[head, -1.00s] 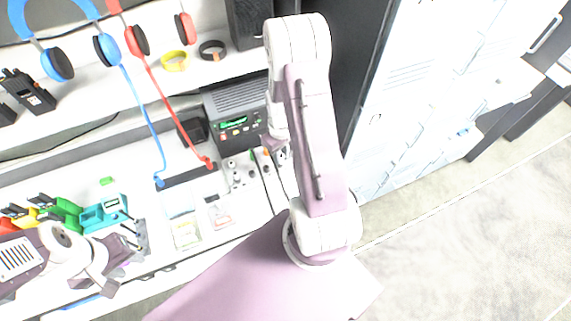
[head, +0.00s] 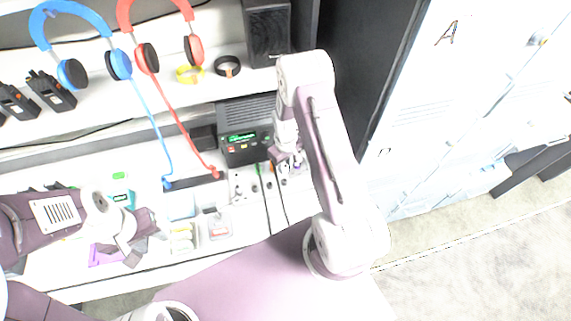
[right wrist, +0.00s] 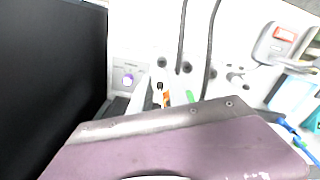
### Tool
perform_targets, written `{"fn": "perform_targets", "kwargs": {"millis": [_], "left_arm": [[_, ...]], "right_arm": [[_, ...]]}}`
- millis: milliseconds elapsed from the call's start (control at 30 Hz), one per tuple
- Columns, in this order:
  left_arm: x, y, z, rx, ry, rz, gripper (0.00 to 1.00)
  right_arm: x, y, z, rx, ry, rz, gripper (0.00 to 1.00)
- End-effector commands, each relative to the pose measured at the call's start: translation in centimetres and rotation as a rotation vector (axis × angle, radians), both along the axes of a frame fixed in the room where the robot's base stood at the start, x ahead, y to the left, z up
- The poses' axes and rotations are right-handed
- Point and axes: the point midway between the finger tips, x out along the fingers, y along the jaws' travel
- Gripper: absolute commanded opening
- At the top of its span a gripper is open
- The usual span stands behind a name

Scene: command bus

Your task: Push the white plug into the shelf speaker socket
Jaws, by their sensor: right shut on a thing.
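My right gripper (head: 290,166) is low at the back of the counter, by the row of plugs and sockets. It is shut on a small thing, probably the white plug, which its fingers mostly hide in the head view. In the right wrist view my purple gripper body fills the lower part and hides the tips. The black shelf speaker (head: 268,36) stands on the upper shelf; no socket shows clearly on it. My left gripper (head: 142,238) is empty and looks open, above the left front of the counter.
A black radio unit (head: 246,136) with a green display stands left of my right gripper. Black cables (right wrist: 209,50) hang close by, with an orange plug (right wrist: 166,98) and a green plug (right wrist: 190,96). A panel with a purple knob (right wrist: 127,79) is beside them. Headphones (head: 90,40) hang at left.

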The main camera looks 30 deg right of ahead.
Motion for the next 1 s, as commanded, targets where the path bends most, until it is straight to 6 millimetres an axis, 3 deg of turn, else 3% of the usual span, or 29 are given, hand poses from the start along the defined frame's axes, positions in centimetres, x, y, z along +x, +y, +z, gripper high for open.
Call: {"fn": "perform_targets", "kwargs": {"millis": [200,400,1000], "left_arm": [[0.0,0.0,-2.5,0.000,0.000,0.000,0.36],[0.0,0.0,-3.8,0.000,0.000,0.000,0.36],[0.0,0.0,-3.6,0.000,0.000,0.000,0.36]], "right_arm": [[0.0,0.0,-3.1,0.000,-0.001,0.000,0.00],[0.0,0.0,-4.7,0.000,-0.001,0.000,0.00],[0.0,0.2,-4.6,0.000,0.000,0.000,0.00]]}}
